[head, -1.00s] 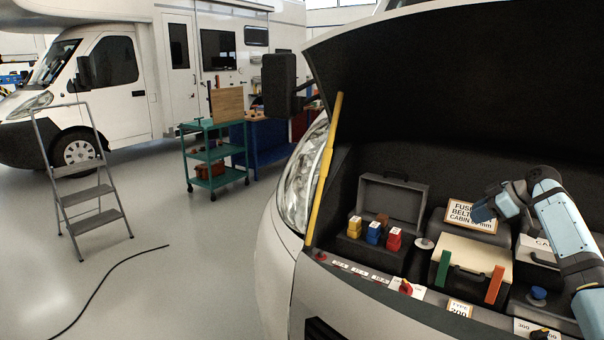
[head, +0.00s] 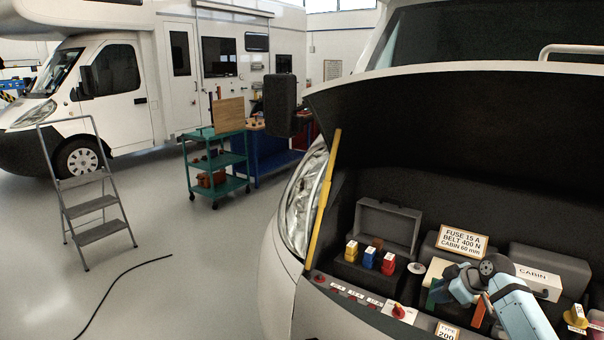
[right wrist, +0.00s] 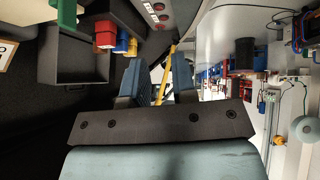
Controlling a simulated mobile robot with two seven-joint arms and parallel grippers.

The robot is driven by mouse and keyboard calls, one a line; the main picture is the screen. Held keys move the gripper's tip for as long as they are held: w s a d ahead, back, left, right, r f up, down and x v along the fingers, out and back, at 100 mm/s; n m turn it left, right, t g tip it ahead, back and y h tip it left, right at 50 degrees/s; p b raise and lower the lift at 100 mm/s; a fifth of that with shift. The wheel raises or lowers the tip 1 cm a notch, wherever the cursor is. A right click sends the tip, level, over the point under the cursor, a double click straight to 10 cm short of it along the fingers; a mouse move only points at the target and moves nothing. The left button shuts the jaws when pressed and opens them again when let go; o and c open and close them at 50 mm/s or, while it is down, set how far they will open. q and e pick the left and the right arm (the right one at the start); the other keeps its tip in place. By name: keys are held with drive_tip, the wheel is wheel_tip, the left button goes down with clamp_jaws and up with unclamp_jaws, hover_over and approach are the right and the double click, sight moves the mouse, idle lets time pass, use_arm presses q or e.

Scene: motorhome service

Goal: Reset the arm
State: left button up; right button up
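My right arm reaches in from the lower right over the engine bay. Its gripper (head: 450,287) hangs above the cream box (head: 437,267) with green and orange clasps and hides part of it. In the right wrist view the two blue-grey fingers (right wrist: 157,80) stand apart with nothing between them; the yellow prop rod shows in the gap, farther off. My left gripper is not in view.
The raised hood (head: 420,125) hangs over the bay, propped by the yellow rod (head: 323,195). Yellow, blue and red fuses (head: 369,257) stand by an open grey case (head: 388,225). A sign (head: 462,241) stands behind the cream box. A step ladder (head: 87,205) and green cart (head: 216,160) stand left.

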drive_tip(key=w+d+r+m+t+h, duration=0.7)
drive_tip(key=w+d+r+m+t, duration=0.15)
drive_tip(key=r+t, duration=0.3)
drive_tip(key=s+a+f+n+g+y, duration=0.1)
drive_tip(key=s+a+f+g, duration=0.1)
drive_tip(key=s+a+f, duration=0.75)
drive_tip(key=s+a+f+n+g+y, duration=0.15)
drive_tip(key=s+a+f, duration=0.35)
drive_tip(key=s+f, duration=0.85)
drive_tip(key=s+a+f+g, duration=0.1)
drive_tip(key=s+a+f, duration=0.1)
drive_tip(key=s, duration=0.7)
drive_tip(key=s+a+f+m+g+y, duration=0.1)
drive_tip(key=s+a+f, duration=0.2)
drive_tip(key=s, duration=0.5)
drive_tip(key=s+a+f+g+y, duration=0.1)
drive_tip(key=s+a+f, duration=0.2)
drive_tip(key=s, duration=0.6)
drive_tip(key=shift+s+a+f+m, duration=0.25)
drive_tip(key=shift+s+a+m, duration=0.05)
drive_tip(key=shift+a, duration=0.65)
